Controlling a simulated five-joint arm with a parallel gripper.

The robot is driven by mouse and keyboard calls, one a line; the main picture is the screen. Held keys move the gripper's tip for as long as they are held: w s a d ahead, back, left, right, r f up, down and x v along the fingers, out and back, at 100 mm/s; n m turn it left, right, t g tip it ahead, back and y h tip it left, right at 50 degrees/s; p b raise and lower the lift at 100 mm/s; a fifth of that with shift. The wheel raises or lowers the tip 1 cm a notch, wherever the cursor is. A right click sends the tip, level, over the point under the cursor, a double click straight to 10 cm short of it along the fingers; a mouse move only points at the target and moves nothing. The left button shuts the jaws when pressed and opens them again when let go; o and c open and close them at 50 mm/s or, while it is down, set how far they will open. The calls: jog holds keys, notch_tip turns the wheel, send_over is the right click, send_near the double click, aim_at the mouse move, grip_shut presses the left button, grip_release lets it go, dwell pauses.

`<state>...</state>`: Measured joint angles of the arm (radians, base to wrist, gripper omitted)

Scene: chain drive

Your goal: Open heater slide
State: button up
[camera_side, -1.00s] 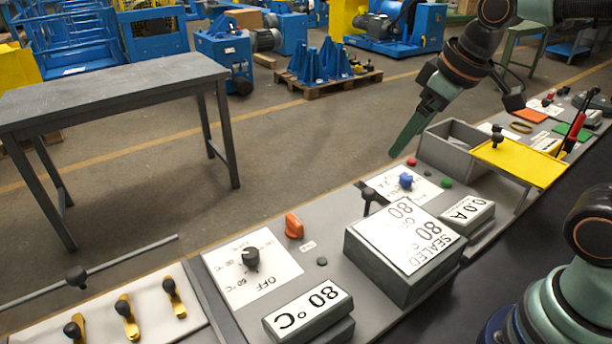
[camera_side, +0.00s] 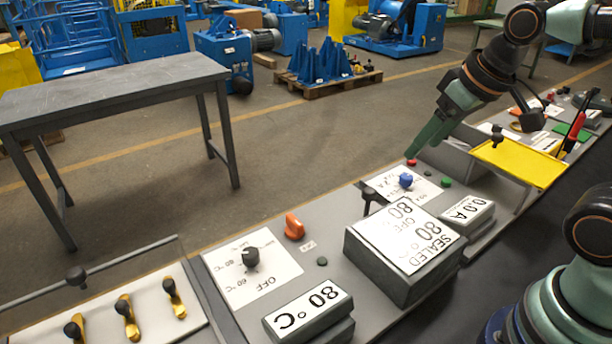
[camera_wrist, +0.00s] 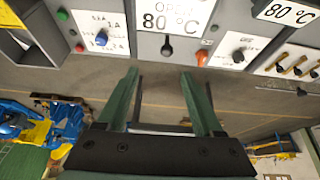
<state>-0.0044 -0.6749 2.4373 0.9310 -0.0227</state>
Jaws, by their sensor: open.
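The heater box (camera_side: 405,250) is a dark grey block with a white top marked 80, OPEN and SEALED. A black-knobbed slide lever (camera_side: 369,193) stands at its far left edge; the knob also shows in the wrist view (camera_wrist: 167,48), below the label. My gripper (camera_side: 413,158) is above the panel, beyond the blue knob and up and right of the lever in the side view. In the wrist view its two green fingers (camera_wrist: 160,82) are apart with nothing between them. It touches neither the lever nor the box.
An 80 °C display (camera_side: 308,310), a black dial (camera_side: 250,258) and an orange switch (camera_side: 294,226) lie left of the heater. A blue knob (camera_side: 405,180), a 0.0 A display (camera_side: 467,214), a grey bin (camera_side: 447,160) and a yellow plate (camera_side: 520,162) lie right.

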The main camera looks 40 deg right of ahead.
aim_at(370, 190)
jog(key=w+a+f+n+g, duration=0.25)
jog(key=w+g, duration=0.25)
jog(key=w, duration=0.4)
jog(key=shift+n, duration=0.35)
jog(key=f, duration=1.2)
jog(key=shift+w+d, duration=0.15)
jog(key=shift+d, duration=0.15)
jog(key=shift+c, duration=0.3)
grip_shut()
jog(key=shift+r, duration=0.1)
